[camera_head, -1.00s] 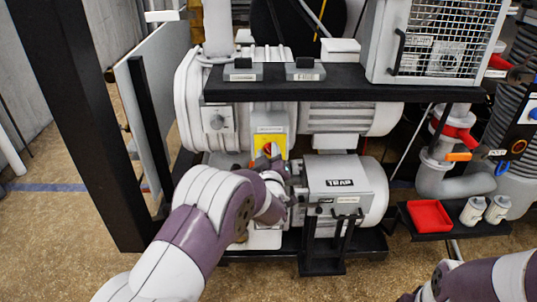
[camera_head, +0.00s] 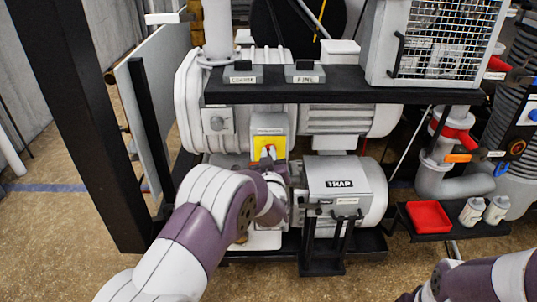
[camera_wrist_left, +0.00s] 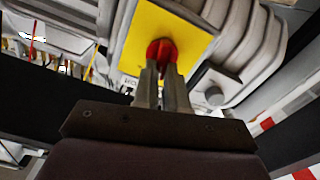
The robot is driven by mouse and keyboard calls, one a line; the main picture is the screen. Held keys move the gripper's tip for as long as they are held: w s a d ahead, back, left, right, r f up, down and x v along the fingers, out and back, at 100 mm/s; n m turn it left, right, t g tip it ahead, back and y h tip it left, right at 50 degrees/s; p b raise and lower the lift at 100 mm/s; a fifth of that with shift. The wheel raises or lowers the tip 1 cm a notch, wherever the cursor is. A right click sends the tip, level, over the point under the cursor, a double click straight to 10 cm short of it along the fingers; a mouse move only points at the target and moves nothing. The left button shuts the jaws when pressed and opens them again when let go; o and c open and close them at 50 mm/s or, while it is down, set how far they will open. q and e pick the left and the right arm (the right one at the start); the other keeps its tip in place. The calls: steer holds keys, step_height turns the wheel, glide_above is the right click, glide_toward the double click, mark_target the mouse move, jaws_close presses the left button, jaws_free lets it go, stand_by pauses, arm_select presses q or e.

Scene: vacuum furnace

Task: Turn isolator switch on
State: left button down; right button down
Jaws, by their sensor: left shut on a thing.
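The isolator switch is a red knob (camera_wrist_left: 160,49) on a yellow plate (camera_head: 268,144), fixed to the front of the large white pump. My left gripper (camera_wrist_left: 162,72) is shut on the red knob, with its two narrow fingers on either side of it in the left wrist view. In the head view the left gripper (camera_head: 268,157) reaches up to the plate from below and hides part of the knob. My right arm shows at the bottom right, but its gripper is out of view.
A black shelf (camera_head: 340,84) with two labelled grey blocks hangs just above the switch. The trap unit (camera_head: 345,190) stands close to the right of my left wrist. A black post (camera_head: 80,120) rises at left. A red tray (camera_head: 429,216) and two white bottles sit at right.

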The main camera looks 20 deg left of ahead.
arm_select(q)
steer(key=shift+w+d+f+m+p, duration=0.15)
steer(key=shift+m+p, duration=0.25)
steer(key=shift+m, duration=1.05)
steer(key=shift+s+d+r+m+p, duration=0.1)
steer(key=shift+m+p, duration=0.3)
steer(key=shift+m, duration=1)
steer(key=shift+w+d+f+m+p, duration=0.15)
steer(key=shift+m+p, duration=0.25)
steer(key=shift+m, duration=1.05)
steer(key=shift+s+m, duration=0.1)
steer(key=shift+m, duration=0.2)
steer(key=c, duration=1.2)
jaws_free()
steer(key=shift+r, duration=0.1)
steer(key=v, duration=1.2)
steer(key=shift+s+d, duration=0.15)
steer(key=shift+s, duration=0.25)
